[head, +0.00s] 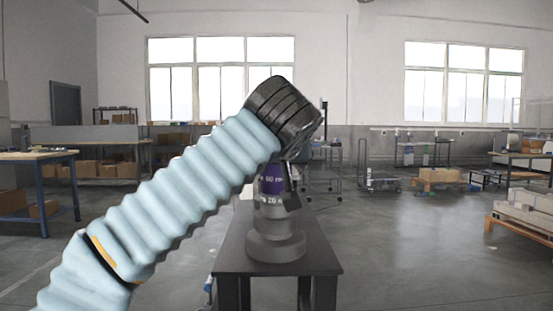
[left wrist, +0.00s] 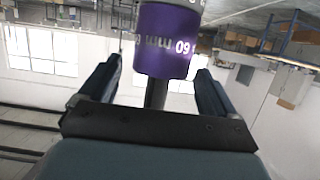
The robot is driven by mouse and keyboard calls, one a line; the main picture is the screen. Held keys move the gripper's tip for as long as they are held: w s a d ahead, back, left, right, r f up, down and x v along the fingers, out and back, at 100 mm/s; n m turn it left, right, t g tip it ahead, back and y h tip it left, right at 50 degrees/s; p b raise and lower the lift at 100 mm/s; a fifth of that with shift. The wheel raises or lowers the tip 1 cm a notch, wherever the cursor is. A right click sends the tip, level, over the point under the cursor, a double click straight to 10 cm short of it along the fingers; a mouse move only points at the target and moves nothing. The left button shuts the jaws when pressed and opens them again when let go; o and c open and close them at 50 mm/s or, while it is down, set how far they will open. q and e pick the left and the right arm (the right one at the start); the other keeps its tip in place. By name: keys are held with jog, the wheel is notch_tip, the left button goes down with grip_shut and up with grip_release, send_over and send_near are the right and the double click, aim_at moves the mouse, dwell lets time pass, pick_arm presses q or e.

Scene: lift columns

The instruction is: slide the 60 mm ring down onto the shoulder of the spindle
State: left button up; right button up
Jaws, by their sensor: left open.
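The purple ring (head: 270,186), with white lettering partly readable as 60 mm, is around the grey spindle (head: 276,247). It appears to rest on a grey lettered section below it; the head view does not settle the contact. My left gripper (head: 291,178) is above and beside the ring, partly covering it and the spindle's top. In the left wrist view, which is upside down, the ring (left wrist: 167,42) is just beyond the open fingers (left wrist: 158,72), with a thin dark shaft (left wrist: 156,93) running from it between them. My right gripper is not in view.
The spindle's round base stands on a small dark table (head: 232,262). A workbench (head: 40,157) is at the left, and wooden pallets (head: 525,215) are at the right. The floor around the table is open.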

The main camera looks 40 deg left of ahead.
pick_arm(q)
jog(key=p+v, duration=0.1)
jog(key=v, duration=1.3)
jog(key=shift+w, duration=0.1)
